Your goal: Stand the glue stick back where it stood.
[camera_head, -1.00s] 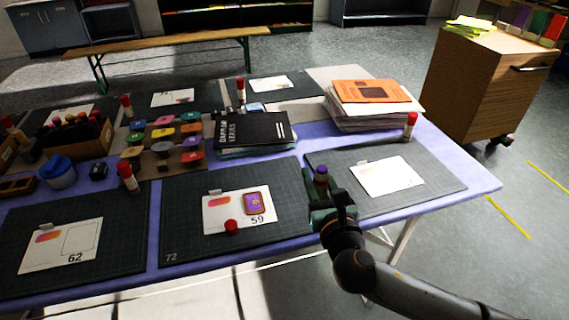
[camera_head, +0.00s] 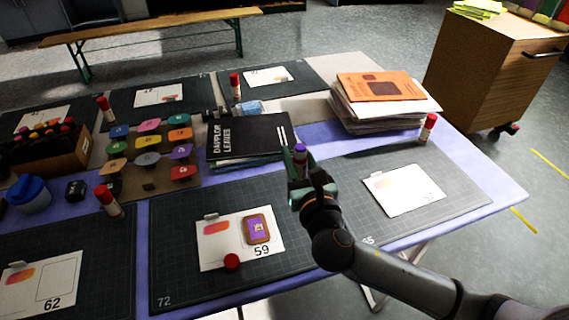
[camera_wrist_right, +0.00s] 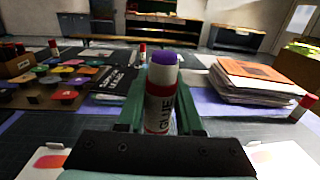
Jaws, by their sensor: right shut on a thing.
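The glue stick (camera_wrist_right: 162,95) is white and red with a purple top and stands upright between my right gripper's fingers in the right wrist view. In the head view its purple end (camera_head: 300,150) shows above my right gripper (camera_head: 301,178), which is shut on it. They are over the gap between the two front mats, just in front of the black book. A round red cap (camera_head: 232,261) lies on the card numbered 59 (camera_head: 212,255). My left gripper is not in view.
A black book (camera_head: 240,135) lies behind the gripper, and a paper stack with an orange folder (camera_head: 380,87) is at the back right. Other glue sticks stand around, one at the right edge (camera_head: 428,128). The front right mat (camera_head: 455,180) has free room around its card (camera_head: 402,190).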

